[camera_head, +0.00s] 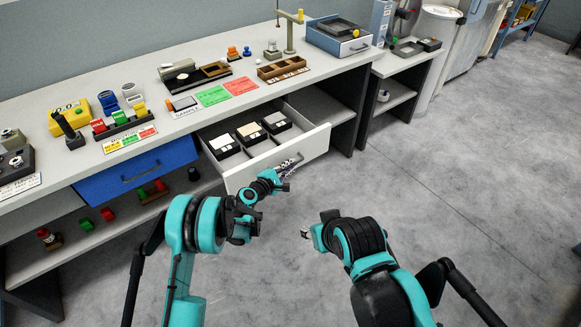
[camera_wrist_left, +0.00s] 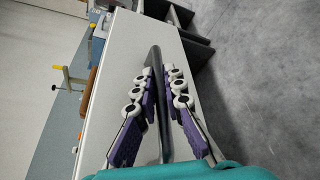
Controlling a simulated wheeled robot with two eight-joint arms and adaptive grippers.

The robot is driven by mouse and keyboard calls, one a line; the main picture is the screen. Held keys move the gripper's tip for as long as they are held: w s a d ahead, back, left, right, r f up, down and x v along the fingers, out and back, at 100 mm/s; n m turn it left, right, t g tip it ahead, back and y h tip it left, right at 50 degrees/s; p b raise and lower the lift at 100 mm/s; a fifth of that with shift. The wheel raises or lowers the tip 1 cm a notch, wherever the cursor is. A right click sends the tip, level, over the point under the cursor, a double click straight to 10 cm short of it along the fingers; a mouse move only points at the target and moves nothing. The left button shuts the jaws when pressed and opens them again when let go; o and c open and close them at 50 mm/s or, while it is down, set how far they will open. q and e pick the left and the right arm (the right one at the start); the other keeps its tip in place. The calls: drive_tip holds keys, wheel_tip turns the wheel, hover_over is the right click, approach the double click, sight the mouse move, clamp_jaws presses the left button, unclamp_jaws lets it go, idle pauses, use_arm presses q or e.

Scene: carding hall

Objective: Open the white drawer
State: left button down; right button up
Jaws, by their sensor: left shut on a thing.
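The white drawer (camera_head: 307,148) stands pulled out from under the grey workbench, with several black boxes lying inside it. My left gripper (camera_head: 285,170) is at the drawer's front, shut on its dark bar handle. In the left wrist view the handle (camera_wrist_left: 155,60) runs between the two purple finger pads (camera_wrist_left: 160,98), against the white drawer front (camera_wrist_left: 125,70). The handle's middle is hidden by my fingers in the head view. My right gripper (camera_head: 306,233) is away from the drawer, over the floor; its fingers are too small to judge.
A blue drawer (camera_head: 137,172) is shut, left of the white one. The bench top (camera_head: 150,80) carries colored stamps, green and red cards, a brown tray (camera_head: 283,69) and a blue box (camera_head: 338,37). The grey floor (camera_head: 430,170) at right is clear.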

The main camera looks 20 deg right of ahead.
use_arm(q)
drive_tip(key=shift+w, duration=0.1)
drive_tip(key=c, duration=1.6)
unclamp_jaws()
drive_tip(key=v, duration=1.2)
